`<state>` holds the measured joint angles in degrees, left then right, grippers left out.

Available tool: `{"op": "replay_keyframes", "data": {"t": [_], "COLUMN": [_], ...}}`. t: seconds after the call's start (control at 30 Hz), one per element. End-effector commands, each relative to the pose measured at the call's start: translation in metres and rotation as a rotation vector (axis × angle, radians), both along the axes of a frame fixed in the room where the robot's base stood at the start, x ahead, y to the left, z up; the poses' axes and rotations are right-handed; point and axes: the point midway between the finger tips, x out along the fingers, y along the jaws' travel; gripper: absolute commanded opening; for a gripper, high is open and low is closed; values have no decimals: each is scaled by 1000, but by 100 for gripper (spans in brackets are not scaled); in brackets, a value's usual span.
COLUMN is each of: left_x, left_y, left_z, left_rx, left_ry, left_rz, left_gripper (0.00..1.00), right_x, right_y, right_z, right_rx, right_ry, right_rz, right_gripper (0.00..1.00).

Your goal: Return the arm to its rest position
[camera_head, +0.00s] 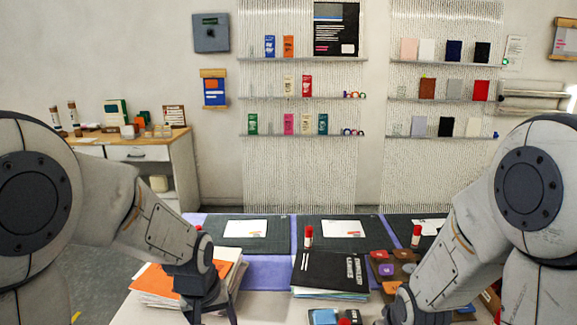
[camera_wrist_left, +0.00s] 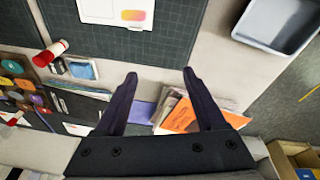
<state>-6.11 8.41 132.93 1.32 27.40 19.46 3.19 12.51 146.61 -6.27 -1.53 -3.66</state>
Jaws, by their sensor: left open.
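My left arm (camera_head: 150,225) comes in from the left in the head view, bent down over the table's near left part. Its gripper (camera_head: 212,314) hangs in front of a paper stack with an orange sheet (camera_head: 165,281). In the left wrist view the gripper (camera_wrist_left: 160,77) has its two dark fingers spread, with nothing between them. The orange sheet (camera_wrist_left: 185,116) shows behind one finger there; I cannot tell the gap. My right arm (camera_head: 455,245) reaches down at the right, and its fingers are not visible.
Dark mats with white cards (camera_head: 245,229) line the table's far side. Red-capped sticks (camera_head: 308,237), a black folder on papers (camera_head: 330,268) and a brown organiser (camera_head: 388,268) stand nearer. A grey tray (camera_wrist_left: 278,22) shows in the wrist view. A wooden desk (camera_head: 155,150) stands back left.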

Motion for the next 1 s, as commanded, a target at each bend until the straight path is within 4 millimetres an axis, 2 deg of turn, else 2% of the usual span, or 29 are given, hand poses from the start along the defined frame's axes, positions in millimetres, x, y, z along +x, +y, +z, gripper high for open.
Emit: {"op": "replay_keyframes", "data": {"t": [0.1,0.4,0.57,0.77,0.87,1.0], "left_x": [-19,-62,-71,-94,-112,-144], "left_y": [15,40,6,-30,-50,-76], "left_z": [-2,-8,2,15,22,35], "left_rx": [26,88,72,58,49,39], "left_ry": [-15,-43,-23,9,29,65], "left_rz": [-76,-250,-352,-483,-566,-704], "left_gripper": [72,72,72,72,72,72], "right_x": [-14,-53,-65,-88,-105,-137], "right_y": [5,19,50,86,106,132], "right_z": [15,44,51,63,71,83], "right_rx": [14,58,53,47,42,30], "right_ry": [45,158,187,227,252,294], "right_rz": [-37,-113,-7,125,207,344], "right_gripper": [70,70,70,70,70,70]}}
